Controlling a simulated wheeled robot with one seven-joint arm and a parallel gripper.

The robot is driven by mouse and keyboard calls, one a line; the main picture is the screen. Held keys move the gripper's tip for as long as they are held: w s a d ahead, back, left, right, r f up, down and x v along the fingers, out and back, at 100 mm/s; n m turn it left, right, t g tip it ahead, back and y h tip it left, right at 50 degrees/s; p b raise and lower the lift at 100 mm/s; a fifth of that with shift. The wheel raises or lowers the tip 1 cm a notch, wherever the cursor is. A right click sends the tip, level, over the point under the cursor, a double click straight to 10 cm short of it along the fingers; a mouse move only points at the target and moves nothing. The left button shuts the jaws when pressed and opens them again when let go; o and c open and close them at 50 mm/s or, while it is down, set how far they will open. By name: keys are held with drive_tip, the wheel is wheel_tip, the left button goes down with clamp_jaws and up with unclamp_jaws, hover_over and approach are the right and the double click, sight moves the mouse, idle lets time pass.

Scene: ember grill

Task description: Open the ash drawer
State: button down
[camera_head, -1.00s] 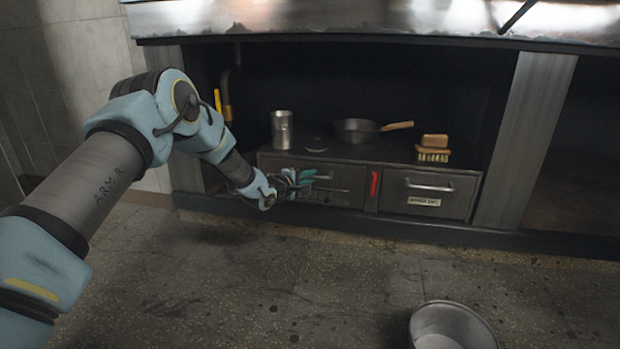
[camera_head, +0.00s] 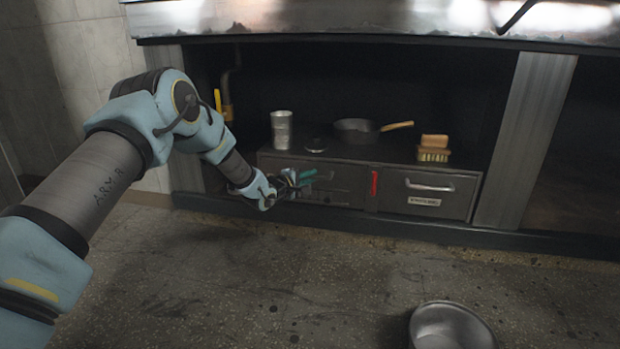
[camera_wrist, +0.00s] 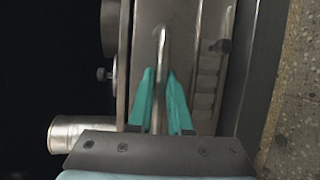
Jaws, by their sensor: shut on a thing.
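A low dark metal cabinet (camera_head: 345,160) holds two drawer fronts. The left front (camera_head: 345,180) is partly hidden by my gripper. The right drawer (camera_head: 450,190) has a silver bar handle (camera_head: 430,185) and a small white label (camera_head: 424,202) that I cannot read clearly; it looks closed. My gripper (camera_head: 308,178) is at the left front, its teal fingers reaching in from the left. In the wrist view my gripper (camera_wrist: 160,75) has one finger on each side of a metal bar handle (camera_wrist: 160,42) and is shut on it. The left front looks about flush.
A metal cup (camera_head: 281,130), a small round lid (camera_head: 315,145), a pan (camera_head: 358,130) and a wooden brush (camera_head: 433,150) stand on the cabinet. A red handle (camera_head: 374,184) sits between the fronts.

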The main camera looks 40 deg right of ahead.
drive_tip(key=shift+a, duration=0.1)
drive_tip(key=shift+s+a+r+p, duration=0.1)
drive_tip(key=shift+s+a+p, duration=0.15)
drive_tip(key=shift+p, duration=0.1)
drive_tip(key=s+a+p, duration=0.6)
drive_tip(key=a, duration=0.4)
drive_tip(key=s+a+p, duration=0.7)
drive_tip(key=a, duration=0.4)
drive_tip(key=shift+s, duration=0.2)
drive_tip(key=c, duration=0.8)
unclamp_jaws()
drive_tip(key=shift+c, duration=0.2)
drive_tip(key=p+v, duration=0.3)
drive_tip(key=v, duration=0.7)
drive_tip(key=shift+a, duration=0.4)
